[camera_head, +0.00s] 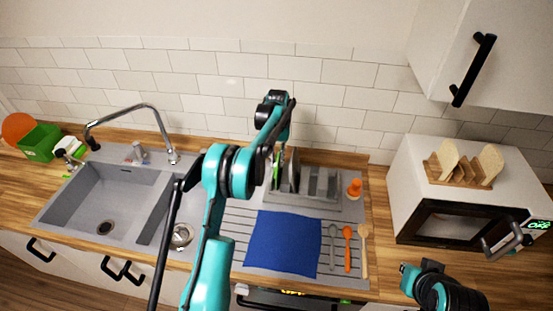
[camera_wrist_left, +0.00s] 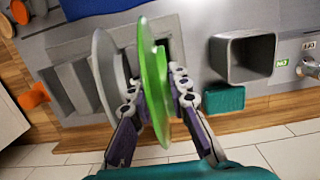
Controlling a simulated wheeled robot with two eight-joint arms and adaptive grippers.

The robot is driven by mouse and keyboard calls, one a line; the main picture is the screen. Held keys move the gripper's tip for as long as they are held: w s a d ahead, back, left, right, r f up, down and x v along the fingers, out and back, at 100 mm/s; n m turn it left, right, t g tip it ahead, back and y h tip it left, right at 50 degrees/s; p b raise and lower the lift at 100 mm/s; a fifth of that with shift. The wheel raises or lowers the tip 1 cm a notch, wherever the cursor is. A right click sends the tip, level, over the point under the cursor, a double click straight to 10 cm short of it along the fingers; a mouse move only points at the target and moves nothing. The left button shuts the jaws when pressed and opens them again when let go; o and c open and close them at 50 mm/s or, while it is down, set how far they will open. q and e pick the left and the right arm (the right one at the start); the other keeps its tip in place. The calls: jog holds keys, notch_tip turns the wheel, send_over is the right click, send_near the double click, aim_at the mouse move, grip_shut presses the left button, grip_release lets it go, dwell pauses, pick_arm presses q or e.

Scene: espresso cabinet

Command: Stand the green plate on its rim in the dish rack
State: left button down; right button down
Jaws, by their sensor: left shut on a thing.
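The green plate (camera_wrist_left: 153,80) stands nearly upright, seen close to edge-on, between the fingers of my left gripper (camera_wrist_left: 155,92) in the left wrist view. My left gripper is shut on it. In the head view my left gripper (camera_head: 277,160) is at the left end of the grey dish rack (camera_head: 322,202), and my arm hides most of it. The rack's slots also show behind the plates in the wrist view (camera_wrist_left: 72,85). I cannot tell whether the green plate's rim touches the rack floor. Only part of my right arm shows, at lower right; its gripper is not clearly visible.
A grey plate (camera_wrist_left: 104,75) stands upright close beside the green one. A blue cloth (camera_head: 283,243) and several utensils, including an orange spoon (camera_head: 348,250), lie in front of the rack. The sink (camera_head: 100,200) is left; a microwave (camera_head: 450,222) is right.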

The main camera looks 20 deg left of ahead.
pick_arm(q)
jog(key=shift+f, duration=0.1)
jog(key=c, duration=1.4)
grip_release()
jog(key=shift+o, duration=0.2)
